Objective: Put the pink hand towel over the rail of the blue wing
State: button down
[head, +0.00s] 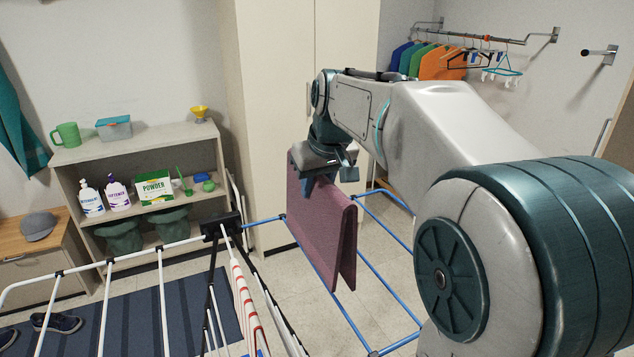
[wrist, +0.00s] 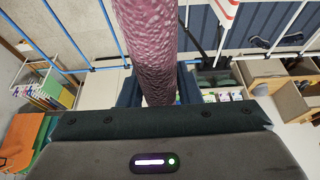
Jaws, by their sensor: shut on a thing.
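The pink hand towel (head: 318,222) hangs folded from my gripper (head: 326,172), its two flaps pointing down and slightly apart at the bottom. My gripper is shut on its upper fold. In the wrist view the towel (wrist: 150,45) runs from between the fingers (wrist: 158,92) to the top edge. The blue wing (head: 325,290) of the drying rack extends below and around the towel, with thin blue rails. Blue rails pass behind the towel; I cannot tell whether any lies between its flaps. Blue rails (wrist: 110,28) also show left of the towel in the wrist view.
The rack's white wing (head: 105,268) is at left, with a red-and-white striped cloth (head: 244,308) by the black hinge (head: 221,226). A shelf (head: 135,140) with bottles and a powder box stands behind.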

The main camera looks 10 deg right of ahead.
dwell(0.4)
jog(key=shift+f+b, duration=9.45)
jog(key=shift+f, duration=2.65)
jog(key=c, duration=1)
grip_release()
jog(key=shift+o, duration=0.2)
jog(key=shift+f, duration=0.1)
